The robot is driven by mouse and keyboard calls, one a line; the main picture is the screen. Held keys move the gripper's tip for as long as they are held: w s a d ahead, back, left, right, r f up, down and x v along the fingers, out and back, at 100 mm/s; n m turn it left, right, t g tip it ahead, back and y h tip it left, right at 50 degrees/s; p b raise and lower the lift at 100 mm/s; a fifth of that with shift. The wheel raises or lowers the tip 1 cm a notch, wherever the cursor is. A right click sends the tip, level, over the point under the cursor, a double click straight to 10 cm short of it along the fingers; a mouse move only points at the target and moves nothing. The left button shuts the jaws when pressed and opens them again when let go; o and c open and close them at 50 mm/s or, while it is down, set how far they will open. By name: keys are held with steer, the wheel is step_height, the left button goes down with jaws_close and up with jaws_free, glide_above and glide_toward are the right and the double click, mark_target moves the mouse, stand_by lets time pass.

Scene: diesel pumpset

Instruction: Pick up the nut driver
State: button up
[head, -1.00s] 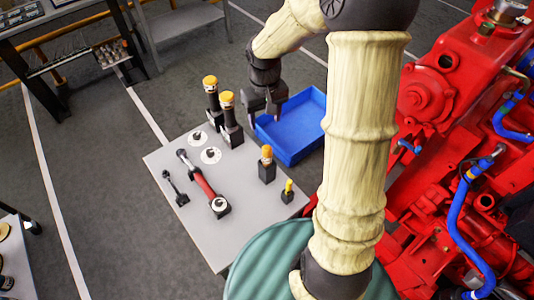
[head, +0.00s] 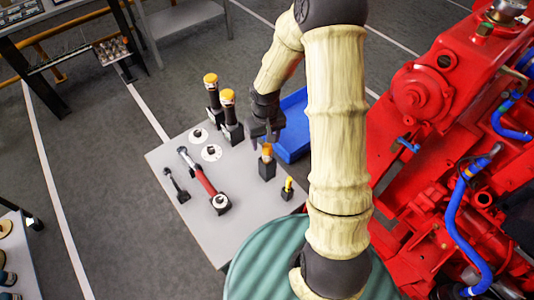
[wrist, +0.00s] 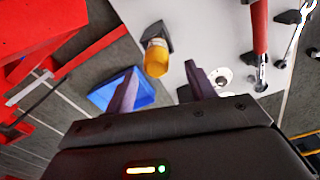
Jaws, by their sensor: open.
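Several tools with orange or yellow tops stand upright in dark holders on the grey table (head: 222,250); I cannot tell for sure which is the nut driver. A middle-sized orange-topped tool (head: 267,152) is nearest my gripper (head: 265,138). Two taller orange-topped tools (head: 228,98) (head: 211,82) stand further back. A small yellow-topped tool (head: 289,184) stands at the right. My gripper is open and empty, its fingertips close above the middle-sized tool. In the wrist view, that tool's orange top (wrist: 156,60) shows between the spread fingers.
A blue bin (head: 296,110) sits behind the table's right side, partly hidden by my arm. A red engine (head: 420,100) stands close at the right.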

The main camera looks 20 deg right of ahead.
mark_target(267, 153)
steer(key=shift+f, duration=0.6)
steer(key=shift+f, duration=0.1)
steer(key=f, duration=0.1)
steer(key=f+p, duration=0.1)
steer(key=f, duration=0.2)
steer(key=shift+s+d, duration=0.2)
steer(key=shift+s, duration=0.15)
steer(key=shift+f, duration=0.5)
jaws_close()
